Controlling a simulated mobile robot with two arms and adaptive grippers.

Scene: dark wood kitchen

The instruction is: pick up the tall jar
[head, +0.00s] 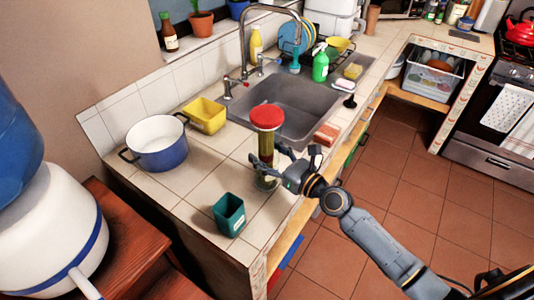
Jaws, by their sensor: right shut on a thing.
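The tall jar (268,145) has a red lid and a narrow body with green and brown contents. It stands upright at the counter's front side, just in front of the sink. My right gripper (267,171) reaches in from the right and is shut around the jar's lower part, with its fingers covering some of it. I cannot tell whether the jar's base touches the counter. My left gripper is not in the head view.
A teal square cup (229,214) stands close in front of the jar. A blue and white pot (157,146) and a yellow tub (205,115) are to the left. The sink (290,112) lies behind, and a brick-coloured sponge (327,134) is to the right.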

